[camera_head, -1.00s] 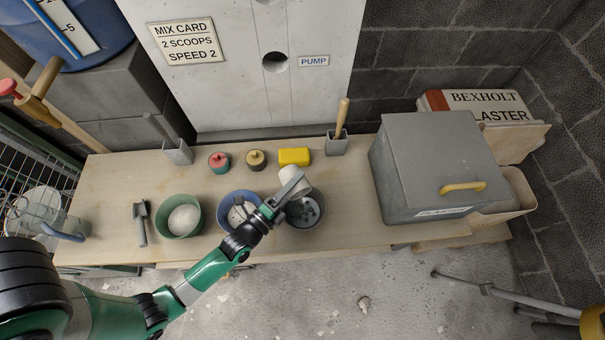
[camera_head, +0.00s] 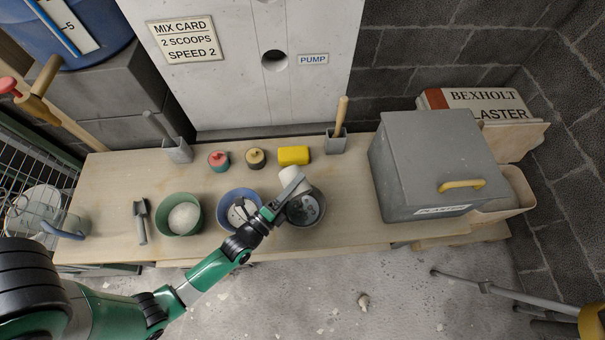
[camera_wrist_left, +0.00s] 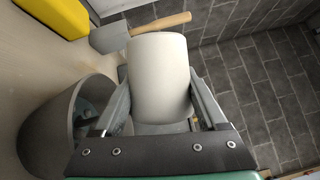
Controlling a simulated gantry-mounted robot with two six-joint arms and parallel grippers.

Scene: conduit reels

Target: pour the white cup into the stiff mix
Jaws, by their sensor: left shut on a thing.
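The white cup (camera_head: 291,178) is held in my left gripper (camera_head: 290,193), tilted at the grey bowl. In the left wrist view the cup (camera_wrist_left: 160,78) sits between the two fingers, which are shut on it. The dark grey bowl (camera_wrist_left: 45,122) is beside and below it there. In the head view the grey bowl (camera_head: 321,211) holds a grey, lumpy mix (camera_head: 303,209), partly hidden by the gripper. I cannot tell whether anything is flowing from the cup. My right gripper is not in view.
A blue bowl (camera_head: 224,206) and a green bowl (camera_head: 193,226) with pale contents stand to the left. A yellow block (camera_head: 294,155) and two small round pots, red (camera_head: 219,161) and tan (camera_head: 255,159), lie behind. A grey bin (camera_head: 420,165) stands to the right.

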